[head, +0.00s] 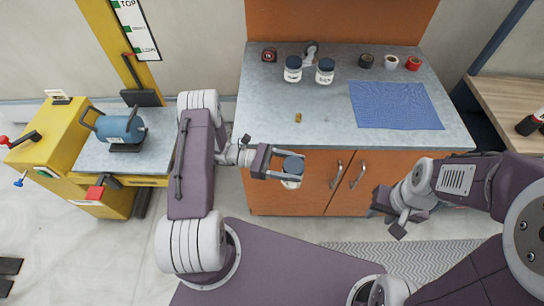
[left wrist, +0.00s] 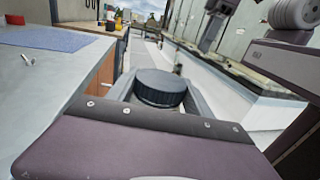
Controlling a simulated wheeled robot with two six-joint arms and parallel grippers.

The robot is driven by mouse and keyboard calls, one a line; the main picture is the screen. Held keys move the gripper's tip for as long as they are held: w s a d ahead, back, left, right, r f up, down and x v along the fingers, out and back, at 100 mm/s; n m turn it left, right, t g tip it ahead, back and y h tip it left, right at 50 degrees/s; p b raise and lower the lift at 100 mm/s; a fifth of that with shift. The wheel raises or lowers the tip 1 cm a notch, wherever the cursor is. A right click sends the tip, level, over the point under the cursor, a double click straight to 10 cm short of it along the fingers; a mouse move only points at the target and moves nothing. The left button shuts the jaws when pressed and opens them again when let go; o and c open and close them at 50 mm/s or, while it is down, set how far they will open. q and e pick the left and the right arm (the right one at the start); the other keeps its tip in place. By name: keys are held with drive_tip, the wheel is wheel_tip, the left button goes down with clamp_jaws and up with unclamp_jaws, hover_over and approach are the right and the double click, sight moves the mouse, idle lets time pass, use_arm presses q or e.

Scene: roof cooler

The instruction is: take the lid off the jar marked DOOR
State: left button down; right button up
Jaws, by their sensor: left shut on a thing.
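My left gripper (head: 288,168) is shut on a jar (head: 291,182) with a dark blue-grey lid (head: 293,163). It holds the jar upright in front of the counter, off its surface. The left wrist view shows the dark ribbed lid (left wrist: 160,86) on the jar, between the fingers. Two more white-labelled jars with dark lids, a left one (head: 292,75) and a right one (head: 325,77), stand at the back of the counter. I cannot read which jar is marked DOOR. My right gripper (head: 393,216) hangs in front of the cabinet at the right, apart from the jars; its opening is unclear.
The grey counter (head: 265,130) bears a blue cloth (head: 400,106), a small brass piece (head: 298,118), a red-black item (head: 269,55) and several tape rolls (head: 391,62). The front left of the counter is clear. Orange cabinet doors (head: 320,190) stand below. A yellow cart (head: 45,140) is at left.

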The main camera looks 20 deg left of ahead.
drive_tip(key=o, duration=0.9)
drive_tip(key=shift+s+m, duration=0.45)
drive_tip(key=shift+m, duration=0.25)
drive_tip(key=w+a+r+m, duration=0.5)
drive_tip(key=w+r+m, duration=0.15)
drive_tip(key=w, duration=0.35)
drive_tip(key=w+a, duration=0.4)
drive_tip(key=a, duration=0.5)
drive_tip(key=s+a+f+n+g, duration=0.1)
drive_tip(key=s+a+f+n, duration=0.15)
drive_tip(key=a, duration=0.55)
wheel_tip(320, 180, down, 8)
drive_tip(key=shift+w+f, duration=0.1)
drive_tip(key=shift+w, duration=0.05)
drive_tip(key=c, duration=1.5)
use_arm(q)
drive_tip(key=d+m+g, duration=0.2)
drive_tip(key=d+g, duration=0.1)
drive_tip(key=shift+w+d+f, duration=0.2)
drive_tip(key=shift+d, duration=0.1)
use_arm(e)
drive_tip(key=shift+o, duration=0.2)
drive_tip(key=n, duration=0.4)
